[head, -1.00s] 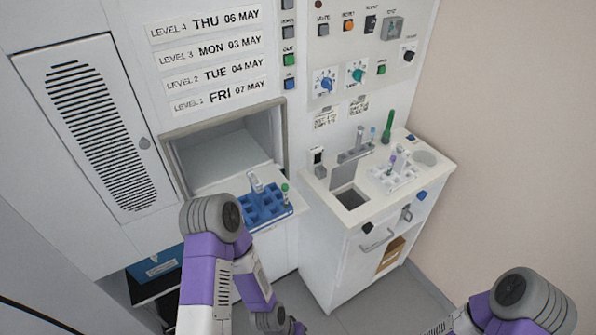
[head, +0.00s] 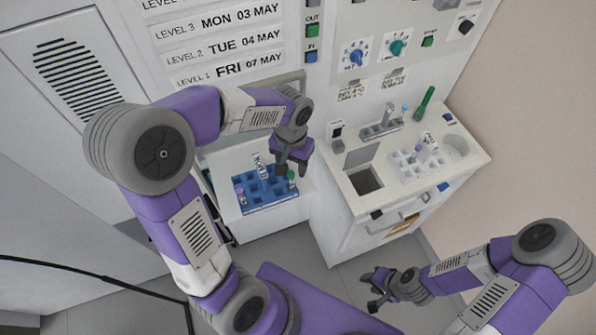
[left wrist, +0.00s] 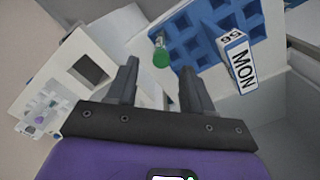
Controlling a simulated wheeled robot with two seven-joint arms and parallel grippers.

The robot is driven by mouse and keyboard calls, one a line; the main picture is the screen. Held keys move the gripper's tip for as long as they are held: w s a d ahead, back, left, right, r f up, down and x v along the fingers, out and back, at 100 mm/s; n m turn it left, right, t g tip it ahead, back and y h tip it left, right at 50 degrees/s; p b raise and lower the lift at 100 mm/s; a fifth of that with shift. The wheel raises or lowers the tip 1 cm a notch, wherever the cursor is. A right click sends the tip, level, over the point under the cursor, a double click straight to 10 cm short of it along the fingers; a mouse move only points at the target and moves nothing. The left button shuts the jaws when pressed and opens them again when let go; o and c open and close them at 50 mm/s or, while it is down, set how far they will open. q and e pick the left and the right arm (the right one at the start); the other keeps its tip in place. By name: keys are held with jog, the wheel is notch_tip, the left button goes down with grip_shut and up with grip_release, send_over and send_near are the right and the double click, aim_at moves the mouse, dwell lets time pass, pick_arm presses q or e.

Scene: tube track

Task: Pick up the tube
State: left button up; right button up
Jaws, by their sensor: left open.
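A blue rack (head: 258,203) sits on the pulled-out shelf. A green-capped tube (head: 291,176) stands at its right edge, and its green cap (left wrist: 161,58) shows in the left wrist view. A purple-capped tube (head: 240,191) stands at the rack's left side. My left gripper (head: 291,168) is open and points down over the right part of the rack, close to the green cap. In the left wrist view the open fingers (left wrist: 156,72) have the green cap beyond and between them, with nothing gripped. My right gripper (head: 371,291) is open and empty, low in front of the white cabinet.
A white label holder (head: 261,164) stands at the rack's back; it reads MON in the left wrist view (left wrist: 238,58). The white cabinet (head: 335,215) at right has a square opening (head: 366,181), a white rack (head: 405,168) and a green upright object (head: 424,102).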

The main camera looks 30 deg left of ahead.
aim_at(289, 176)
pick_arm(q)
jog(key=s+f, duration=0.1)
jog(key=f, duration=0.1)
jog(key=shift+s+f, duration=0.35)
jog(key=shift+f, duration=0.05)
jog(key=f, duration=0.1)
jog(key=w+f, duration=0.1)
jog(key=f, duration=0.1)
jog(key=shift+f, duration=0.25)
jog(key=shift+s+r, duration=0.1)
jog(key=shift+s, duration=0.05)
jog(key=c, duration=0.9)
